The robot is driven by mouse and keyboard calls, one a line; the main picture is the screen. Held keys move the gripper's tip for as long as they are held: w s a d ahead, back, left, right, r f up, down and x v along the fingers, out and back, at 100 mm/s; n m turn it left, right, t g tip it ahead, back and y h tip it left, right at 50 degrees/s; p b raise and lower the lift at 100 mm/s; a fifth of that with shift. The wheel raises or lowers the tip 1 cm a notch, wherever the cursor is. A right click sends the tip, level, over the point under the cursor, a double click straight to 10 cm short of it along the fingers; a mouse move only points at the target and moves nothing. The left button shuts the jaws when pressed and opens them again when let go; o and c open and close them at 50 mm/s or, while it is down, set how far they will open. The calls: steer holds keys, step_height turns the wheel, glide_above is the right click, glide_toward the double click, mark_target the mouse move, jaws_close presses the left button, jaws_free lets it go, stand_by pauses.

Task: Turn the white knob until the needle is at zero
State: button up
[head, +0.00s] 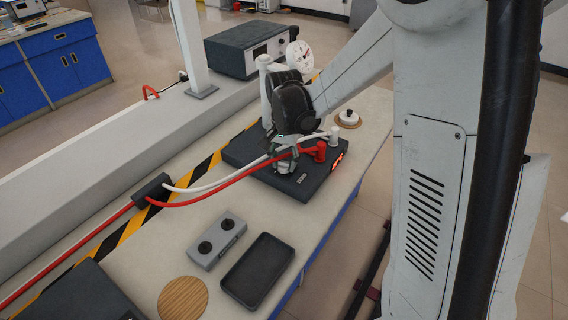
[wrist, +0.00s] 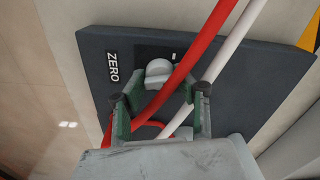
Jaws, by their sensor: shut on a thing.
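The white knob (wrist: 158,70) is on the top of a dark box (wrist: 98,88) beside a ZERO label. In the wrist view my gripper (wrist: 160,82) has its green fingertips on either side of the knob, closed on it. In the head view my gripper (head: 285,164) points down onto the dark box (head: 310,180) and hides the knob. A round white gauge (head: 300,57) stands behind my arm; its needle is too small to read.
A red hose (head: 222,199) and a white hose (head: 205,186) run across the box; in the wrist view they cross between my fingers. A grey two-knob box (head: 217,241), a black tray (head: 258,271) and a wooden disc (head: 182,299) lie in front. A dark instrument (head: 240,54) stands behind.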

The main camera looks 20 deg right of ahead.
mark_target(284, 162)
steer(key=n+b, duration=0.1)
steer(key=n, duration=0.3)
steer(key=shift+n+b, duration=0.55)
steer(key=shift+n, duration=1.55)
steer(key=o, duration=1.1)
steer(key=shift+o, duration=0.2)
step_height(284, 162, up, 12)
